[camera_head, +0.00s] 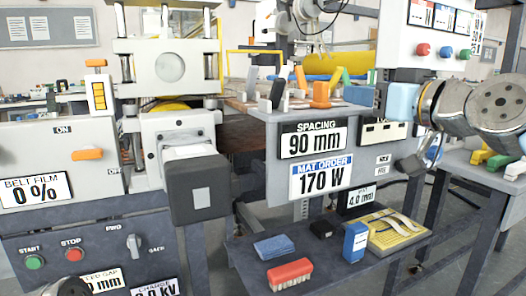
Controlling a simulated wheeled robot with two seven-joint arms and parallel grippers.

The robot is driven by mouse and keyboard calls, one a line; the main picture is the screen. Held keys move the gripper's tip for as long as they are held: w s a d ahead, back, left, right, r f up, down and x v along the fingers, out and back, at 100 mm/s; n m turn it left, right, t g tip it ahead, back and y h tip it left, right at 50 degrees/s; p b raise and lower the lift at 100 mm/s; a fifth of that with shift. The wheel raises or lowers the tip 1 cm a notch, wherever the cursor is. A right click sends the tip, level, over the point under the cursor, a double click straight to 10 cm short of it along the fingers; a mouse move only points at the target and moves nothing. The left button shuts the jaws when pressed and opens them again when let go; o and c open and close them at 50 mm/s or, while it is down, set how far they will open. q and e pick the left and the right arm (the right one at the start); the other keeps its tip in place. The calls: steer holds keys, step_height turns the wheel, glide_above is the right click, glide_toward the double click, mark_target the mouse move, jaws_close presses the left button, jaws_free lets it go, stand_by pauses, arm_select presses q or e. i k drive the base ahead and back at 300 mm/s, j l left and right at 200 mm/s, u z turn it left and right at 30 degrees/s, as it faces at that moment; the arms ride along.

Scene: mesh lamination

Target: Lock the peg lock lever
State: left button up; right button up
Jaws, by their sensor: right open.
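I cannot tell which is the peg lock lever. The unit's front carries the labels "SPACING 90 mm" (314,140) and "MAT ORDER 170 W" (321,177).
A laminator with a grey-black box (199,190) stands left. A panel with colored buttons (444,52) is upper right.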

mark_target(278, 84)
steer(key=k+l, duration=0.25)
steer(key=k, duration=0.2)
steer(key=k+l, duration=0.25)
steer(key=k, duration=0.2)
